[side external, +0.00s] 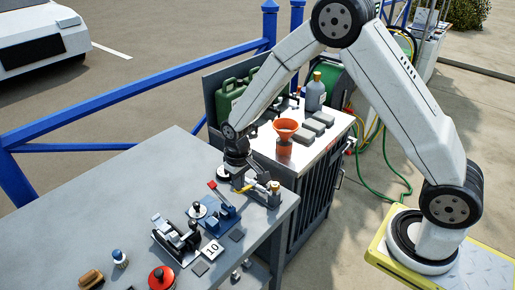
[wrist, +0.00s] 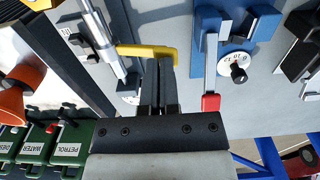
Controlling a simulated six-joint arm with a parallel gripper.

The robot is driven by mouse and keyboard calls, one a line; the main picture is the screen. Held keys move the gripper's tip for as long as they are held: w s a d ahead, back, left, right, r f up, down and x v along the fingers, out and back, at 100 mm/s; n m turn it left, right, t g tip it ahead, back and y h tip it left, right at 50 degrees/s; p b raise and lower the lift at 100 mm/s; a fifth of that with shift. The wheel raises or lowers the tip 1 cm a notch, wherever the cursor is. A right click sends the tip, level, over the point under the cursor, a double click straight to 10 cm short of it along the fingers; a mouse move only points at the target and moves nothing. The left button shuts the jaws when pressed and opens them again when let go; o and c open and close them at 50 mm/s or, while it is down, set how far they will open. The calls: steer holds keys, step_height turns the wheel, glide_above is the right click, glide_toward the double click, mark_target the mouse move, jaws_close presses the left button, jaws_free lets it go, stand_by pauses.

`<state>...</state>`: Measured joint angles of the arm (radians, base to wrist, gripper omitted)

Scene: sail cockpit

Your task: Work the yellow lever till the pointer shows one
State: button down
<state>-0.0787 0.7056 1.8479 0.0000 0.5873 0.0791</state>
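The yellow lever (wrist: 133,50) lies crosswise just beyond my fingertips in the wrist view, its bent end at the right finger. In the side view the yellow lever (side external: 243,189) is at the bench's far corner, beside a brass-ended cylinder (side external: 274,187). My gripper (wrist: 160,62) has its two dark fingers close together with only a thin gap, and nothing shows between them. In the side view my gripper (side external: 238,172) points down over the lever. I cannot tell whether the fingers touch it. A white label (wrist: 78,37) sits beside the metal cylinder (wrist: 103,35); its pointer cannot be made out.
A blue device (wrist: 208,25) with a red-tipped lever (wrist: 210,102) and a numbered dial (wrist: 237,62) stands close to the right in the wrist view. An orange funnel (side external: 286,130) and green canisters (side external: 228,98) are on the cabinet behind. The bench's left part (side external: 100,200) is mostly clear.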

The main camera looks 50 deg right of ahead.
steer(key=shift+f, duration=0.9)
steer(key=shift+r, duration=3.25)
steer(key=shift+s+d+r, duration=0.15)
steer(key=shift+s+r, duration=0.15)
steer(key=shift+s, duration=0.05)
steer(key=s+d+r+t, duration=0.1)
steer(key=s+r, duration=0.1)
steer(key=s, duration=0.5)
steer(key=s+d+r+t, duration=0.1)
steer(key=s+d+r, duration=0.1)
steer(key=s, duration=0.6)
steer(key=shift+r+t, duration=0.2)
steer(key=shift+t, duration=0.1)
